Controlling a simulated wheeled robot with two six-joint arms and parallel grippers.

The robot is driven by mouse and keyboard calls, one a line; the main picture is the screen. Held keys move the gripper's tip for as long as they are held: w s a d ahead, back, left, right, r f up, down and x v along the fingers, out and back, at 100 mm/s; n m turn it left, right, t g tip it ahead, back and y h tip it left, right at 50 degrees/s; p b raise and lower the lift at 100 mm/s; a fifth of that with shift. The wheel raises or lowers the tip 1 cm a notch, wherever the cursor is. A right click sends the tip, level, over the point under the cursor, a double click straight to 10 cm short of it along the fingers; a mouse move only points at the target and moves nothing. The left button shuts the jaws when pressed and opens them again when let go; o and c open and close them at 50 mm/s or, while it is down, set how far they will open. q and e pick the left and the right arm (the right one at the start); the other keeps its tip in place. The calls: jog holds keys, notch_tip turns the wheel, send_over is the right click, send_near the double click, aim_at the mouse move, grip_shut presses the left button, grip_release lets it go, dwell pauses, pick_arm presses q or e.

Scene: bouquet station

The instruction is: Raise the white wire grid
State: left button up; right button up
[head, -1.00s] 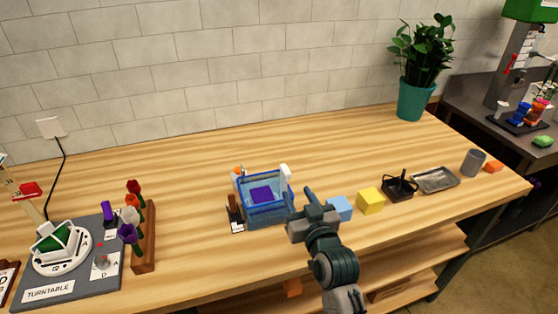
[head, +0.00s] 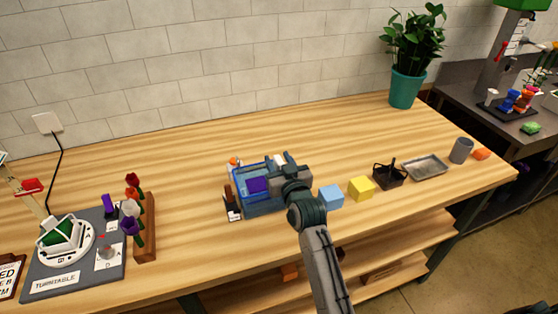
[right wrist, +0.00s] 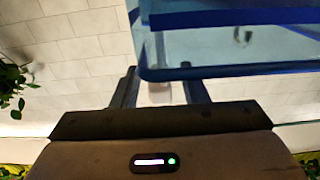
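No white wire grid can be made out clearly. A blue see-through tank (head: 262,208) stands on the bench with a purple block (head: 257,184) inside it. My right gripper (head: 289,162) is over the tank's right side and hides that part in the head view. In the right wrist view, the fingers (right wrist: 161,92) are apart, with a small whitish piece (right wrist: 158,92) showing between them; I cannot tell whether it is part of the grid. The tank's blue wall (right wrist: 230,70) is close in front of the fingers. My left gripper is not in view.
Light blue (head: 331,197) and yellow (head: 361,188) blocks, a black basket (head: 390,176) and a metal tray (head: 425,168) stand to the right. A flower rack (head: 144,228) and turntable board (head: 75,270) are at left. The bench behind the tank is clear.

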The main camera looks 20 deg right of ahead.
jog(key=shift+c, duration=0.2)
grip_shut()
notch_tip(320, 180, up, 8)
jog(key=p, duration=0.6)
jog(key=shift+r, duration=0.1)
jog(key=shift+o, duration=0.2)
grip_release()
